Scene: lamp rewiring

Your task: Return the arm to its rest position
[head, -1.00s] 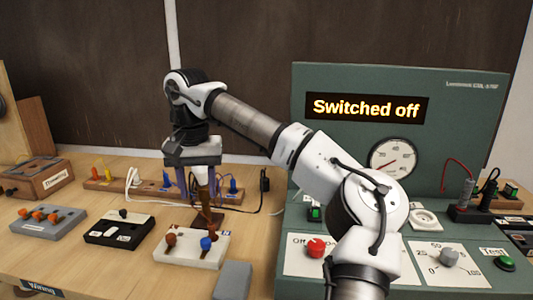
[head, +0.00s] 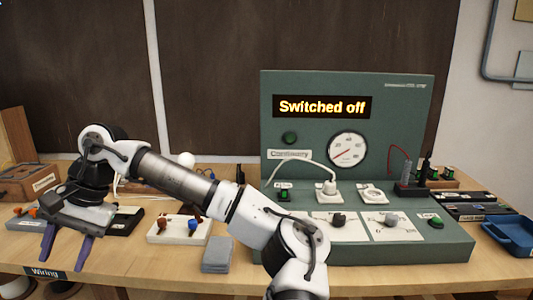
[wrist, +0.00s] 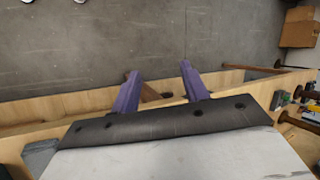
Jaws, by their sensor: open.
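My gripper (head: 63,256) is at the left end of the bench in the head view. Its two purple fingers are spread and point down near the front edge. In the wrist view, my gripper (wrist: 157,80) has nothing visible between its fingers; the bench edge and grey floor lie beyond. My arm reaches from the lower middle across to the left. The green test panel (head: 420,150) reads "Switched off". A white plug (head: 327,187) with a white cable sits at a panel socket. The panel's left front is partly hidden by my arm.
A white block (head: 170,239) with brown and blue terminals and a grey block (head: 217,254) stand right of my gripper. A wooden box (head: 30,181) stands behind it at the left. A blue tray (head: 515,237) is at the far right. The grey floor (wrist: 130,35) looks clear before the bench.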

